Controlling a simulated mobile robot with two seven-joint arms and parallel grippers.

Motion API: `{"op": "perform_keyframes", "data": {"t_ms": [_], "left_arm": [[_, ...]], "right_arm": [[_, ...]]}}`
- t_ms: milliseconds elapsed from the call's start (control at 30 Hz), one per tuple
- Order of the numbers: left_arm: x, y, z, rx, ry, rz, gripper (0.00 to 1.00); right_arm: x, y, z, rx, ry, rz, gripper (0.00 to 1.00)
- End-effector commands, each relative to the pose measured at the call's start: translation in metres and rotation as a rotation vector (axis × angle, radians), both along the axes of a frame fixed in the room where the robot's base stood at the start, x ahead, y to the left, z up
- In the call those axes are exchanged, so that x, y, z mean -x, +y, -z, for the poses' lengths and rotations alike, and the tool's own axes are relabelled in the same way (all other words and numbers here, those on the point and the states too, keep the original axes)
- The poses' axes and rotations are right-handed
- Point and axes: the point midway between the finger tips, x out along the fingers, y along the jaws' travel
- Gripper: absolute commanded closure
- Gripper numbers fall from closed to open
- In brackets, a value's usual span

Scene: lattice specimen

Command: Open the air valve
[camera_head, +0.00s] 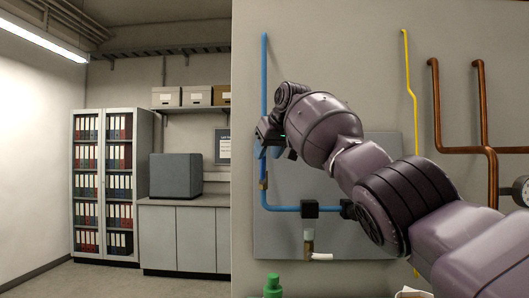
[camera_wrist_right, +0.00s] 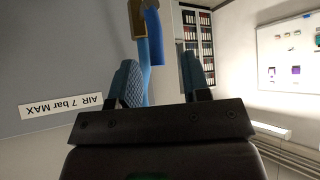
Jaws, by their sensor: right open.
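The blue air pipe (camera_head: 264,75) runs down the wall panel (camera_head: 290,230) and turns right near the bottom. In the right wrist view, my right gripper (camera_wrist_right: 162,75) is open, with blue pads. A blue part (camera_wrist_right: 153,35) and a brass piece (camera_wrist_right: 137,18) show beyond the fingertips, nearer the left finger; I cannot tell whether they touch. A white label (camera_wrist_right: 60,106) reads AIR 7 bar MAX. My left gripper is not in view.
A black block (camera_head: 310,208) joins the lower pipe. A yellow pipe (camera_head: 405,60) and copper pipes (camera_head: 436,110) run on the wall to the right, with a gauge (camera_head: 521,190). A green object (camera_head: 272,286) stands at the bottom. A binder shelf (camera_head: 104,185) is far left.

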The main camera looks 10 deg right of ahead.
Motion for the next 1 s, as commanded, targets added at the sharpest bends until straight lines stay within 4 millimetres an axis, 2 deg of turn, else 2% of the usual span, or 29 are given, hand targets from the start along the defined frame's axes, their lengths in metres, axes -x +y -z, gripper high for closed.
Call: {"op": "perform_keyframes", "data": {"t_ms": [33,333,1000], "left_arm": [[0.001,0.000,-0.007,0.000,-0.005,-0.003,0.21],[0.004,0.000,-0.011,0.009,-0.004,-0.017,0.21],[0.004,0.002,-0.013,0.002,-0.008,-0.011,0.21]], "right_arm": [[0.009,-0.003,-0.015,0.001,-0.009,0.000,0.57],[0.031,-0.013,-0.035,0.000,-0.001,-0.001,0.57],[0.035,-0.015,-0.037,0.001,0.003,-0.001,0.56]]}}
